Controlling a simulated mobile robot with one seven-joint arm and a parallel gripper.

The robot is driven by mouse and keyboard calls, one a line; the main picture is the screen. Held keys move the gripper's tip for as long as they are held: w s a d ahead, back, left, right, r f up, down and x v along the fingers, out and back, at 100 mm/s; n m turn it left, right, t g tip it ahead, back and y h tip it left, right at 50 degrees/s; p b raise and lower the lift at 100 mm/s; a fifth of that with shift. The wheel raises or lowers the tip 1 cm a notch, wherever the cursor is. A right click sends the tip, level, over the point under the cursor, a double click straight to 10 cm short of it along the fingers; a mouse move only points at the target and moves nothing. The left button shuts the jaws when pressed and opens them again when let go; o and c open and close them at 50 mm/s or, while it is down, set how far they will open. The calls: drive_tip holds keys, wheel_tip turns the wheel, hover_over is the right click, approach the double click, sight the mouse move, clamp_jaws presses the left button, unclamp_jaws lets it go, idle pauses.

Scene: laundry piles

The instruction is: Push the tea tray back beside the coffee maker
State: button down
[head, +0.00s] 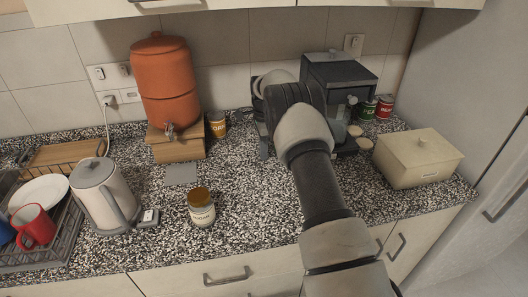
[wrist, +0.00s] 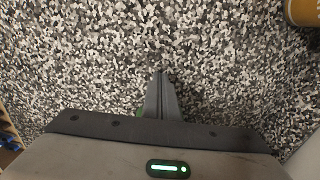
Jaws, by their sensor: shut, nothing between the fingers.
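The dark coffee maker (head: 343,78) stands against the back wall, partly hidden behind my arm. Two small round beige items (head: 360,139) sit at its front right. I cannot clearly make out a tea tray; my arm covers the counter left of the coffee maker. A flat grey plate (head: 181,174) lies on the counter further left, and I cannot tell what it is. My gripper (head: 263,152) reaches down left of the coffee maker, mostly hidden by my wrist. In the wrist view its fingers (wrist: 160,73) are shut and empty over bare speckled counter.
A terracotta dispenser (head: 164,80), a jar (head: 201,207), a kettle (head: 103,196) and a dish rack (head: 62,250) stand left. A cream box (head: 418,158) stands right. The front middle counter is clear.

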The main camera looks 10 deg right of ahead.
wheel_tip(320, 180, up, 10)
idle(0.3)
drive_tip(key=c, duration=2)
unclamp_jaws()
drive_tip(key=shift+s+f+b, duration=0.15)
drive_tip(key=shift+f+b, duration=0.2)
drive_tip(key=o, duration=1.4)
drive_tip(key=s+f+h+b, duration=0.1)
drive_tip(key=f+h+b, duration=0.1)
drive_tip(key=s+d+f+h+b, duration=0.1)
drive_tip(key=f+h+b, duration=0.1)
drive_tip(key=s+d+f+h+b, duration=0.1)
drive_tip(key=f+h+b, duration=0.1)
drive_tip(key=f, duration=0.1)
drive_tip(key=shift+s+n+g, duration=0.3)
drive_tip(key=shift+s, duration=0.05)
drive_tip(key=o, duration=0.3)
drive_tip(key=shift+s+d+f+h+b, duration=0.15)
drive_tip(key=shift+h+b, duration=0.45)
drive_tip(key=shift+h, duration=0.4)
drive_tip(key=shift+n+t+h+b, duration=0.3)
drive_tip(key=shift+t+h+b, duration=0.35)
drive_tip(key=shift+h, duration=0.15)
drive_tip(key=w+h, duration=0.1)
drive_tip(key=w+t+h+b, duration=0.1)
drive_tip(key=w+a+r+n+t+h+b, duration=0.1)
drive_tip(key=shift+w+a+r+n+t+b, duration=0.3)
drive_tip(key=shift+a+r+t, duration=0.05)
drive_tip(key=shift+r+h, duration=0.1)
drive_tip(key=shift+h, duration=0.2)
